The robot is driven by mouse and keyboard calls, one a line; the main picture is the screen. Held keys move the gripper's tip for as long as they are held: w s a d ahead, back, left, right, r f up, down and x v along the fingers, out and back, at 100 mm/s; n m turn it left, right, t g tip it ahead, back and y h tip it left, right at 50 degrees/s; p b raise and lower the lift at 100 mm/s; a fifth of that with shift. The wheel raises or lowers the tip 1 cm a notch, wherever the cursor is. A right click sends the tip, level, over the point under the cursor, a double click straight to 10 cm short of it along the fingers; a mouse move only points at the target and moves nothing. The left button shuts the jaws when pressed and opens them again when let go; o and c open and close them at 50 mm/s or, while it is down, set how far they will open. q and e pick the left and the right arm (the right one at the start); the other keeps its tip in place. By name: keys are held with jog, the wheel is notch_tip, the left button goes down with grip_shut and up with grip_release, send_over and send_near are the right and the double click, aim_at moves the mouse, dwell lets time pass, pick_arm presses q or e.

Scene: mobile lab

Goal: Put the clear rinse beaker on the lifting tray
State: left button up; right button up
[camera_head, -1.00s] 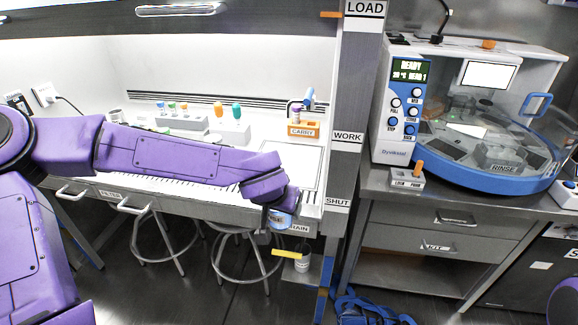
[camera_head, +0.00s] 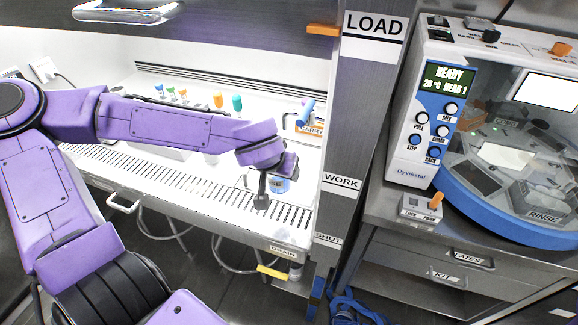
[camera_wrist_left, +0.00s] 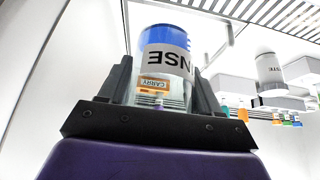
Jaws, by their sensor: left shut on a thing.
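The clear rinse beaker (camera_head: 280,184) has a blue band and a grey label. In the left wrist view the beaker (camera_wrist_left: 166,62) stands between the two dark fingers, and its label letters appear upside down. My left gripper (camera_head: 268,188) is shut on the beaker and holds it over the right part of the hood's work surface; the gripper also shows in the left wrist view (camera_wrist_left: 160,88). The arm hides part of the beaker in the head view. I cannot clearly make out the lifting tray. My right gripper is not in view.
An orange CARRY holder (camera_head: 310,130) stands behind the beaker. Racks with coloured-topped items (camera_head: 205,105) stand farther back left. A slotted grille (camera_head: 180,180) runs along the hood's front. The hood's right post (camera_head: 345,150) is close to the gripper. A rotary machine (camera_head: 480,130) stands right.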

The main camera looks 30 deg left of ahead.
pick_arm(q)
jog(key=w+a+f, duration=0.1)
jog(key=w+f, duration=0.1)
jog(key=w, duration=0.1)
jog(key=w+a+f, duration=0.2)
jog(key=f, duration=0.1)
jog(key=w+a+f+b, duration=0.1)
jog(key=w+f, duration=0.2)
jog(key=shift+w+a+f, duration=0.15)
jog(key=shift+w+f, duration=0.05)
jog(key=shift+w, duration=0.15)
jog(key=f, duration=0.4)
jog(key=shift+w+a, duration=0.2)
jog(key=shift+w, duration=0.2)
jog(key=shift+s+r, duration=0.1)
jog(key=shift+r, duration=0.05)
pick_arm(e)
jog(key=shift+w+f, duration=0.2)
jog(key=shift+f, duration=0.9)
pick_arm(q)
jog(key=o, duration=1.1)
jog(key=shift+f, duration=0.2)
